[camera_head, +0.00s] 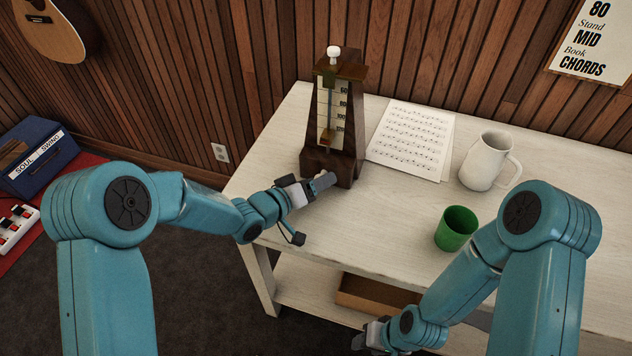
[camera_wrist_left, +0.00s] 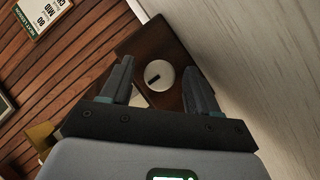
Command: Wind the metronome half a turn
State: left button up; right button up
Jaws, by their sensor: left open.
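The metronome (camera_head: 348,75) stands upright on the white table, a dark wooden case with a numbered scale, pendulum and white top knob. In the left wrist view its dark wooden side (camera_wrist_left: 150,45) carries a pale round winding key (camera_wrist_left: 163,74) with a dark slot mark. My left gripper (camera_head: 322,183) is at the lower front of the metronome. Its open fingers (camera_wrist_left: 157,76) stand on either side of the key, with gaps visible; I cannot tell the depth between them. My right gripper (camera_head: 368,337) is low, below the table's front edge; its jaws are too small to read.
On the table (camera_head: 300,225), sheet music (camera_head: 411,140) lies right of the metronome, with a white jug (camera_head: 487,162) and a green cup (camera_head: 456,229) further right. A brown box (camera_head: 375,292) sits on the lower shelf. The wood-slat wall (camera_head: 260,60) stands behind.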

pick_arm(q)
jog(key=c, duration=1)
jog(key=shift+c, duration=0.2)
jog(key=shift+f+m+y+b, duration=0.1)
jog(key=shift+m+y+b, duration=0.35)
jog(key=shift+b, duration=0.4)
jog(key=m+y+b, duration=0.2)
jog(key=b, duration=0.3)
jog(key=shift+d+b, duration=0.15)
jog(key=shift+b, duration=0.25)
jog(key=shift+r+m+y+b, duration=0.2)
jog(key=shift+m+y+b, duration=0.45)
jog(key=shift+b, duration=0.85)
